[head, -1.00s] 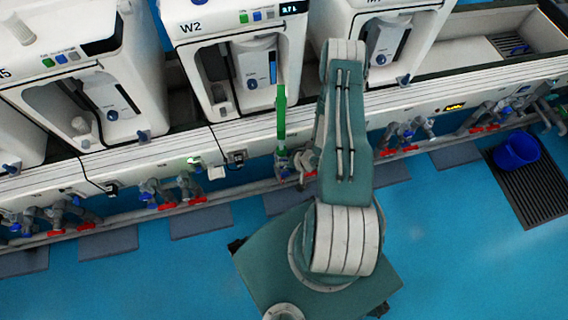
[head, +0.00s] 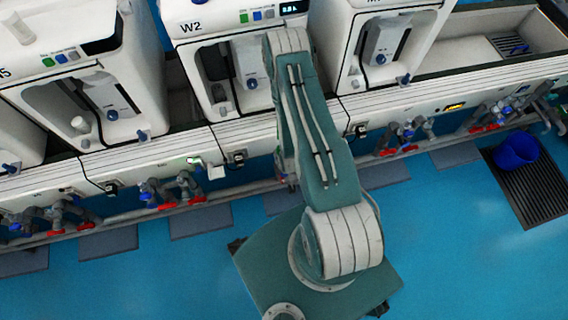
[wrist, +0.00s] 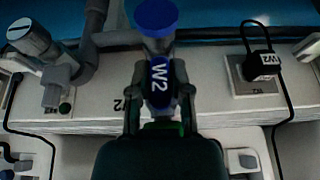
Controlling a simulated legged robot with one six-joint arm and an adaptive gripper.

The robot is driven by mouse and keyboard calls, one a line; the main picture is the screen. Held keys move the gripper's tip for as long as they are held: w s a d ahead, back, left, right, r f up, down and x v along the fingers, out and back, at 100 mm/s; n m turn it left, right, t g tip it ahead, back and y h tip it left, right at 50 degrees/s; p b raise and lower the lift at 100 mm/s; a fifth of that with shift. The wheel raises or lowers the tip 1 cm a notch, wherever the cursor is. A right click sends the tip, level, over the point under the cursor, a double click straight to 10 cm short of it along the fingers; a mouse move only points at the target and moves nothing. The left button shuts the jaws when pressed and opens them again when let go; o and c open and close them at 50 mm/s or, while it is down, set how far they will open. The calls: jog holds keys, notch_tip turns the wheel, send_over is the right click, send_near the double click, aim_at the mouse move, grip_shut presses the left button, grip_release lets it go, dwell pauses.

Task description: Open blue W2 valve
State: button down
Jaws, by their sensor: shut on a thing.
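The blue W2 valve (wrist: 159,78) is in the middle of the wrist view. Its handle carries a white "W2" label, and a round blue end (wrist: 156,16) shows above it. My gripper (wrist: 160,92) has one finger on each side of the labelled handle and is shut on it. In the head view my arm hides both the gripper and this valve. The white W2 machine (head: 240,30) stands behind my arm there.
Other red and blue valves line the pipe to the left (head: 172,192) and right (head: 407,138). A black plug (wrist: 262,65) with a cable is right of my gripper. A grey pipe fitting (wrist: 58,72) is at the left.

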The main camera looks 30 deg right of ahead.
jog(key=shift+s, duration=0.1)
dwell(0.5)
jog(key=c, duration=0.6)
grip_release()
jog(key=shift+o, duration=0.2)
jog(key=v, duration=1.1)
jog(key=shift+a+r, duration=0.3)
jog(key=shift+r, duration=0.05)
jog(key=shift+s, duration=0.1)
